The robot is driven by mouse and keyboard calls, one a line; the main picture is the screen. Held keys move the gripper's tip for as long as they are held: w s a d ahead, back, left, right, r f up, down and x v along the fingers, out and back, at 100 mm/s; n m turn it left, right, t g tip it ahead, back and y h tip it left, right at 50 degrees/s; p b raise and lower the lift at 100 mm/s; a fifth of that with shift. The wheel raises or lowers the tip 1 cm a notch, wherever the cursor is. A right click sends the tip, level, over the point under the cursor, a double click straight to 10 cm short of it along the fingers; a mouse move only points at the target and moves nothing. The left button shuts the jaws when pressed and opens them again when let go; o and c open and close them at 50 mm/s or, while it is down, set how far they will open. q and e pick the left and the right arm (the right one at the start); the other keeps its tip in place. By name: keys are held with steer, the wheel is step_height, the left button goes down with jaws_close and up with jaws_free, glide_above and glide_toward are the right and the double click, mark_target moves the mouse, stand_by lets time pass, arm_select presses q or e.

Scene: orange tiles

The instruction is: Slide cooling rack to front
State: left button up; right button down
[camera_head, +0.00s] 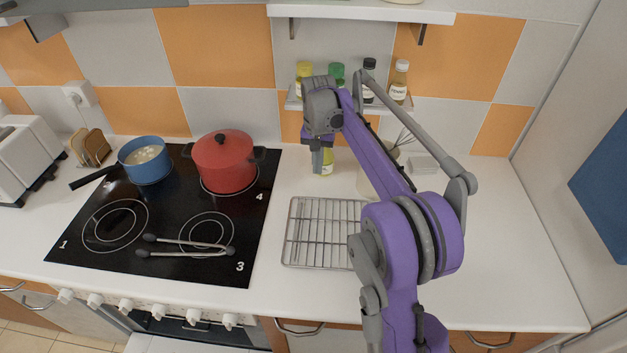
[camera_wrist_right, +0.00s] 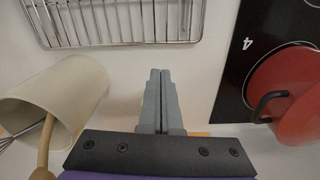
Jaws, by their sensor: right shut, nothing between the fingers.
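The cooling rack (camera_head: 318,232) is a silver wire grid lying flat on the white counter, right of the stove. My right arm hides part of its right side. In the right wrist view the rack (camera_wrist_right: 120,20) shows at the top, apart from the fingers. My right gripper (camera_head: 322,172) points down behind the rack's back edge, in front of the wall shelf. In the right wrist view its two fingers (camera_wrist_right: 158,88) are together with nothing between them. My left gripper is not in view.
A red pot (camera_head: 222,165) and a blue pan (camera_head: 147,160) stand on the black stove (camera_head: 120,265), with tongs (camera_head: 188,246) in front. A beige utensil holder (camera_wrist_right: 50,95) stands near the gripper. Bottles line a small wall shelf (camera_head: 294,105).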

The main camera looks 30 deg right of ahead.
step_height(320, 180, down, 10)
steer(key=shift+s+r, duration=0.1)
stand_by(0.4)
steer(key=shift+a, duration=0.1)
